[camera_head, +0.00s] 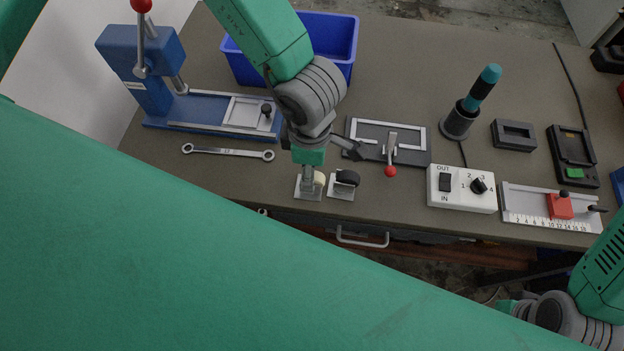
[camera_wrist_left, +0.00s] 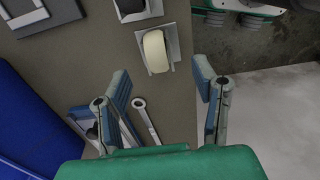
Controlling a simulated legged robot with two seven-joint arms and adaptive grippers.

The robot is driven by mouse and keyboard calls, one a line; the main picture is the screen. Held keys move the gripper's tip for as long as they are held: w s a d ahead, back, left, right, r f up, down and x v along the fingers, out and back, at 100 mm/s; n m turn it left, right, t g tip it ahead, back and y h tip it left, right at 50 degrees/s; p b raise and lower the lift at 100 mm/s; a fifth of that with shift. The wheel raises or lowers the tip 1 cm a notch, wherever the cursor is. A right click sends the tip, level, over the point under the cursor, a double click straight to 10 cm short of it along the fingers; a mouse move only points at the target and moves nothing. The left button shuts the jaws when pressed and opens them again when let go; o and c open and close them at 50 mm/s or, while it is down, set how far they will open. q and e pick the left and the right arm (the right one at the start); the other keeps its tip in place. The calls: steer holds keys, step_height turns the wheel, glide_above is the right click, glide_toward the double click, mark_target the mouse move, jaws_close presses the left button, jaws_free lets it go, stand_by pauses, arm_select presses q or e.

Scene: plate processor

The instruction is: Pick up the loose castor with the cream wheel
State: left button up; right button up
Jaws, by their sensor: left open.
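The loose castor with the cream wheel (camera_head: 319,178) stands near the bench's front edge, partly hidden by my left gripper (camera_head: 326,160) in the head view. In the left wrist view the cream wheel (camera_wrist_left: 155,51) and its metal plate show whole, just beyond the fingertips. My left gripper (camera_wrist_left: 162,78) is open and empty, with its fingers apart. A second castor with a black wheel (camera_head: 346,178) stands right beside it; part of it shows in the left wrist view (camera_wrist_left: 131,8). My right gripper (camera_head: 508,305) is partly visible at the lower right, its fingers unclear.
A double-ended wrench (camera_head: 228,152) lies left of the castors. A blue press (camera_head: 148,65) and blue bin (camera_head: 341,38) stand behind. A black plate with a red-knobbed clamp (camera_head: 410,155) and a white switch box (camera_head: 462,189) are to the right. A drawer handle (camera_head: 362,241) is below the edge.

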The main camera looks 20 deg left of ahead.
arm_select(q)
steer(key=f, duration=0.5)
steer(key=shift+w+f, duration=0.2)
jaws_close()
